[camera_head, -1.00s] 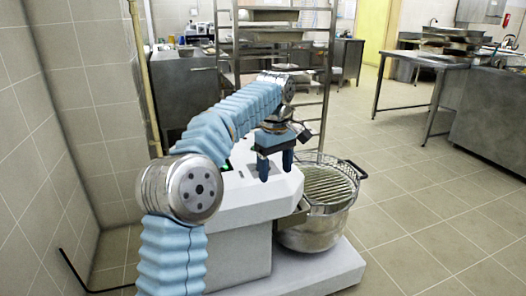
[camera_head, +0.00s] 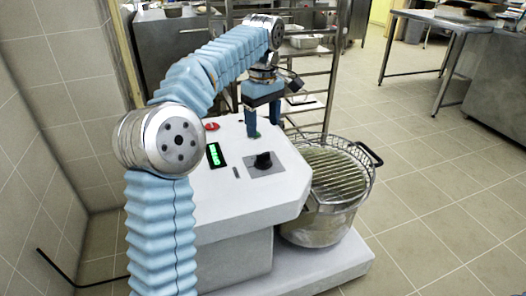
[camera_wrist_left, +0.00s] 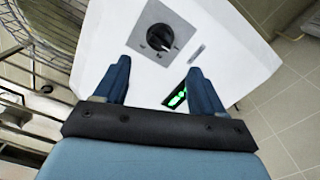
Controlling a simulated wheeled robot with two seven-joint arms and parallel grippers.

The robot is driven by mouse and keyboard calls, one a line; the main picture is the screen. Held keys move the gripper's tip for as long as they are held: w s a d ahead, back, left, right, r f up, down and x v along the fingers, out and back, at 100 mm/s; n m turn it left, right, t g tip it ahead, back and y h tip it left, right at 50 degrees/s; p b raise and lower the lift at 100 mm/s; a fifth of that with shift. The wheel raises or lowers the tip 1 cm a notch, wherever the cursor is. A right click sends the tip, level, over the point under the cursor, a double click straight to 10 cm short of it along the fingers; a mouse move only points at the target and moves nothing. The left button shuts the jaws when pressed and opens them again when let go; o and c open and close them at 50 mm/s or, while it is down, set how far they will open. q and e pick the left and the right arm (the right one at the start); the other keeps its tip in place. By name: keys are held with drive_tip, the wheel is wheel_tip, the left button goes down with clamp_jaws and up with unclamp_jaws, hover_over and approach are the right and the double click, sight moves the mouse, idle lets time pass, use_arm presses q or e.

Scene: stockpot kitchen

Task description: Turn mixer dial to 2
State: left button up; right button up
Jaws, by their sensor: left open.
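The mixer (camera_head: 275,195) is a white machine with a sloped top panel. Its black dial (camera_head: 263,160) sits on a grey square plate; the dial also shows in the left wrist view (camera_wrist_left: 160,37). The mark it points to is too small to read. A green-lit display (camera_head: 216,154) is left of the dial. My left gripper (camera_head: 264,130) is open and empty, above the panel and beyond the dial. In the left wrist view my fingers (camera_wrist_left: 160,85) are spread, with the dial ahead between them and apart from them. My right gripper is not in view.
A steel bowl (camera_head: 318,228) with a wire guard (camera_head: 333,168) stands at the mixer's right. A red button (camera_head: 212,127) is on the panel's far left. A metal rack (camera_head: 310,70) stands behind, and a tiled wall (camera_head: 50,110) is close on the left.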

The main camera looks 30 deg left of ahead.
sight(263, 153)
use_arm(q)
wheel_tip(263, 153, down, 11)
drive_tip(key=shift+r+b, duration=0.15)
drive_tip(key=shift+b, duration=0.6)
drive_tip(key=c, duration=1.1)
